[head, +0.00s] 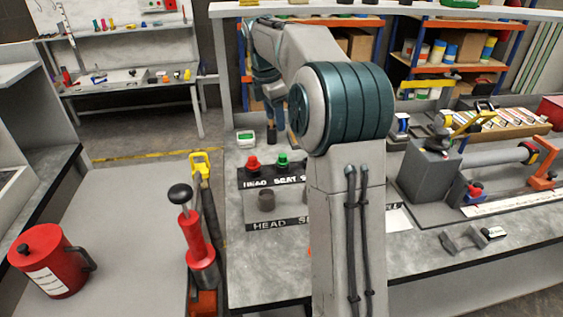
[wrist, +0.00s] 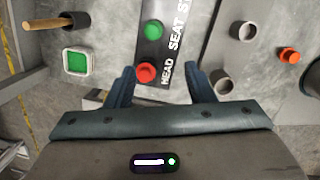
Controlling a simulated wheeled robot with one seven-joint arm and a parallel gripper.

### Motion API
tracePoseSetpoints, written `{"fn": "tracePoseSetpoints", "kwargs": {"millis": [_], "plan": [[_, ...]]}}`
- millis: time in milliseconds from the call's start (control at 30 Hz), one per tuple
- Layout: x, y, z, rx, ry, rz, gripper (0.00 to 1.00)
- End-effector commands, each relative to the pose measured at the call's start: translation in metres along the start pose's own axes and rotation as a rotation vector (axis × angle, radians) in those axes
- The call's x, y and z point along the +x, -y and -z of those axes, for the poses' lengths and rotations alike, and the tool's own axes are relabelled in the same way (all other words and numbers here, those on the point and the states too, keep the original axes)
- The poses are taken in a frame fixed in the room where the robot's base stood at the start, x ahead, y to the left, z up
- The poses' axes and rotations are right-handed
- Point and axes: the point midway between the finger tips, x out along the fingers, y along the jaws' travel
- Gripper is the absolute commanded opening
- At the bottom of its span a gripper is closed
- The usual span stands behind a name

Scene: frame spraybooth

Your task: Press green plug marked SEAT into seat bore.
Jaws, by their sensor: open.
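The green plug (wrist: 153,29) stands on the dark strip by the word SEAT, and in the head view it (head: 283,160) is right of the red plug (head: 253,163). In the wrist view the red plug (wrist: 146,73) stands by HEAD. My gripper (wrist: 160,72) is open and empty, its fingers apart on either side of the red plug in the picture; the green plug lies beyond the fingertips. A grey round bore piece (wrist: 243,31) lies in line with SEAT, and another (wrist: 222,82) with HEAD. My arm hides part of the bench in the head view.
A green-screened device (wrist: 77,62) and a wooden-handled tool with a dark end (wrist: 75,20) are beside the plugs. An orange part (wrist: 289,56) stands beyond the bore pieces. A grey block fixture (head: 428,170) is on the bench right of my arm.

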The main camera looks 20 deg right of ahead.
Motion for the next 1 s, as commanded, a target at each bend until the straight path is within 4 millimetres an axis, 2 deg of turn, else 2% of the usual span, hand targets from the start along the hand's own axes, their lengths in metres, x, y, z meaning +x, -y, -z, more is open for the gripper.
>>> {"fn": "tracePoseSetpoints", "kwargs": {"millis": [100,267,600,867,1000], "plan": [[0.006,-0.01,-0.009,-0.068,-0.003,0.008,0.49],[0.017,-0.014,-0.013,-0.104,-0.004,0.014,0.49],[0.079,-0.013,-0.012,-0.105,-0.004,0.015,0.49],[0.099,-0.013,-0.011,-0.105,-0.004,0.013,0.49],[0.12,-0.014,-0.009,-0.104,-0.005,0.015,0.49]]}}
